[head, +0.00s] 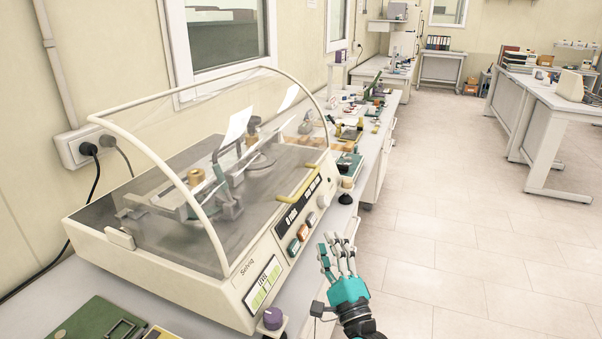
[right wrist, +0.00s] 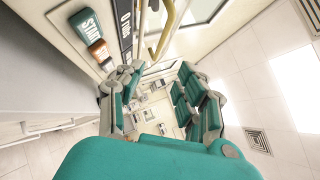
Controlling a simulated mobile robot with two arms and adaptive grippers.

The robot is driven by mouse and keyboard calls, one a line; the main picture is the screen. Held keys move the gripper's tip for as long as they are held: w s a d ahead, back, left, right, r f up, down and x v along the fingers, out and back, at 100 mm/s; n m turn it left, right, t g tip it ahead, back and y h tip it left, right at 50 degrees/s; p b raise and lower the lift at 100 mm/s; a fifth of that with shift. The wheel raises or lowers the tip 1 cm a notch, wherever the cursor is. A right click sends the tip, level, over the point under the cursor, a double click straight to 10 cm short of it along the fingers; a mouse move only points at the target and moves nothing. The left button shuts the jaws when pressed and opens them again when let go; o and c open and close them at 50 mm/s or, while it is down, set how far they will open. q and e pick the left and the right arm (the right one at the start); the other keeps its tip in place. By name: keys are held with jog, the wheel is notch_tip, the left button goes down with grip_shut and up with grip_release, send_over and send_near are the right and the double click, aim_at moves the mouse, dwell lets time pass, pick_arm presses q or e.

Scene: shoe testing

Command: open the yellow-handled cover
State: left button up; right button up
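The testing machine (head: 160,283) stands on the bench with a clear curved cover (head: 165,140) in a cream frame, down over its bed. The cover's yellow handle (head: 298,188) sits at its lower front edge; it also shows in the right wrist view (right wrist: 165,32). My right gripper (head: 338,244) is to the right of the control panel, nearer to me than the handle and apart from it. In the right wrist view its teal fingers (right wrist: 158,95) are spread with nothing between them. My left gripper is in neither view.
The front panel has a START button (head: 303,232), an orange button (head: 294,246) and a small display (head: 263,284). Tools and parts crowd the bench beyond the machine. The floor (head: 450,240) at right is clear.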

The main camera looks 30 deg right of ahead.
jog(key=a+p+x, duration=0.1)
jog(key=x, duration=0.3)
jog(key=p, duration=0.2)
send_near(307, 181)
jog(key=w, duration=0.1)
jog(key=p+x, duration=0.1)
jog(key=x, duration=0.6)
jog(key=shift+w+d+r, duration=0.1)
jog(key=shift+w+r, duration=0.05)
jog(key=shift+w, duration=0.15)
jog(key=shift+w+r, duration=0.1)
jog(key=shift+w, duration=0.45)
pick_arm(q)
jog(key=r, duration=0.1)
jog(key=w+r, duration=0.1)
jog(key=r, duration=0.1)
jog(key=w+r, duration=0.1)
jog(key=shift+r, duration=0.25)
pick_arm(e)
jog(key=shift+c, duration=0.8)
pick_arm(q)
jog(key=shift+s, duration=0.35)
pick_arm(e)
grip_shut()
